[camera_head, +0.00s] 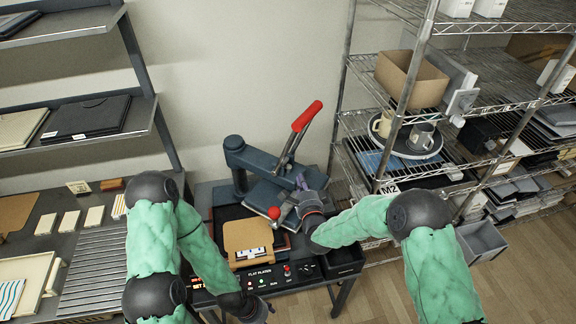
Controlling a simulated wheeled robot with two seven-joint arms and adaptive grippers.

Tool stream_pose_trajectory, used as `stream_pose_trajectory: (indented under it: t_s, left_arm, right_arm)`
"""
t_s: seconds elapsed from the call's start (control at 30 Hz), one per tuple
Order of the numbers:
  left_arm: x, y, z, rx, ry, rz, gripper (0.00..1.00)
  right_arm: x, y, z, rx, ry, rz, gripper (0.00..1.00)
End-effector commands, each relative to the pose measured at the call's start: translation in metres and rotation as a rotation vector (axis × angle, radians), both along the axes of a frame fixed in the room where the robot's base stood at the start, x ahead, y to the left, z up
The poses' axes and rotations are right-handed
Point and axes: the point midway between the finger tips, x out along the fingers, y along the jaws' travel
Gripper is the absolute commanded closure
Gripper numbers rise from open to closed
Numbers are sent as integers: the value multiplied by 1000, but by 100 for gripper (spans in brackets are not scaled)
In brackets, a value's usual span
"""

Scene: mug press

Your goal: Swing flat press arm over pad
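The flat press stands on the bench, with a dark blue swing arm (255,158) and a lever with a red handle (306,116) pointing up. Its flat dark platen (262,195) hangs from the arm, toward the right of the dark pad (232,213). A tan piece (246,234) with a white, black-marked label lies at the pad's front. My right gripper (284,208) is at the platen's front right corner, by a small red knob (274,212); whether its fingers close on anything is unclear. My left gripper (263,307) is low at the bottom, partly hidden by its arm.
A control panel (262,281) marked FLAT PLATEN fronts the press. A dark bin (342,259) sits right of it. A wire rack (407,160) holding mugs (421,135) stands at the right. Shelves (85,118) and a bench with small tiles (69,220) fill the left.

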Motion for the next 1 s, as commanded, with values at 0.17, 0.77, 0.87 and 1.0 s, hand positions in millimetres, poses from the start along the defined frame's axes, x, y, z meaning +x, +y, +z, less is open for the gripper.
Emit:
stream_pose_trajectory:
  t_s: [0.17, 0.77, 0.87, 1.0]
  left_arm:
    - [0, 0, 0, 0, 0, 0, 46]
    - [0, 0, 4, 0, 0, 0, 46]
    - [0, 0, 7, 0, -1, 0, 46]
    - [0, 0, 9, 0, -1, 0, 46]
  right_arm:
    - [10, 6, 8, 30, -20, -1, 100]
    - [96, 34, 3, 25, -15, 2, 100]
    - [81, 43, 5, 25, -14, 2, 100]
    - [71, 50, 6, 26, -15, 0, 100]
